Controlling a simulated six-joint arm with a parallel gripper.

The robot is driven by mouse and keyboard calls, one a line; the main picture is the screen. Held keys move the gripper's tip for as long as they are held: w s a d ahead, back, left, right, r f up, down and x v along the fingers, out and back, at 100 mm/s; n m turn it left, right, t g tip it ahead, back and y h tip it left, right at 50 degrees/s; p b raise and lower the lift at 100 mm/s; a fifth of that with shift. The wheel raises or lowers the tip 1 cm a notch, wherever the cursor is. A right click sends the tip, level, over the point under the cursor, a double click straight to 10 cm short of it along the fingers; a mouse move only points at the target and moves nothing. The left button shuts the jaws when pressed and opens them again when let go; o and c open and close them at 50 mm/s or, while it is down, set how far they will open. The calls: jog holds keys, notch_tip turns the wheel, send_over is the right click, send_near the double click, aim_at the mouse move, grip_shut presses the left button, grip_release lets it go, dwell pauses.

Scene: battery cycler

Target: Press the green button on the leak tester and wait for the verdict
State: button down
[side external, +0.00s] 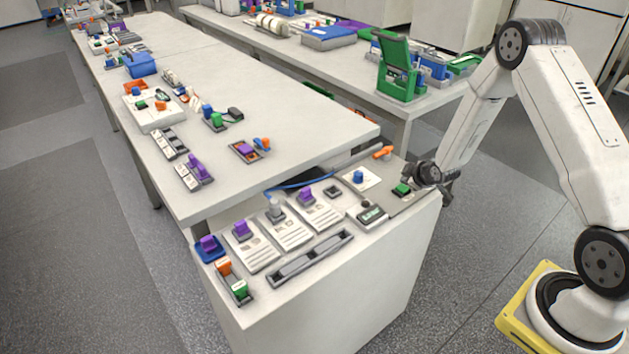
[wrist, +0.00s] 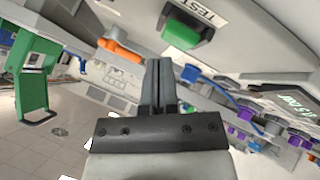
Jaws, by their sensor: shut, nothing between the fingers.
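The green button (side external: 402,188) sits in a dark housing near the right end of the cabinet top. In the wrist view the green button (wrist: 181,36) is beside a white TEST label (wrist: 203,13). My gripper (side external: 424,176) is just right of the button in the side view. In the wrist view my gripper (wrist: 172,66) has its fingers together and empty, with a visible gap between the tips and the button. A small display (side external: 371,214) stands left of the button; its text is too small to read in the side view. In the wrist view the display (wrist: 292,108) is partly cut off.
An orange handle (side external: 383,152) lies behind the button, and a blue knob (side external: 358,176) on a white plate is to its left. White units with purple parts (side external: 306,196) fill the cabinet's left side. A green stand (side external: 400,70) is on the back bench.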

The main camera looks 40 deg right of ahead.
aim_at(404, 189)
jog(key=shift+f, duration=0.95)
dwell(1.6)
jog(key=shift+r, duration=0.9)
jog(key=shift+r, duration=0.2)
jog(key=shift+r, duration=2.35)
jog(key=shift+a+r, duration=0.1)
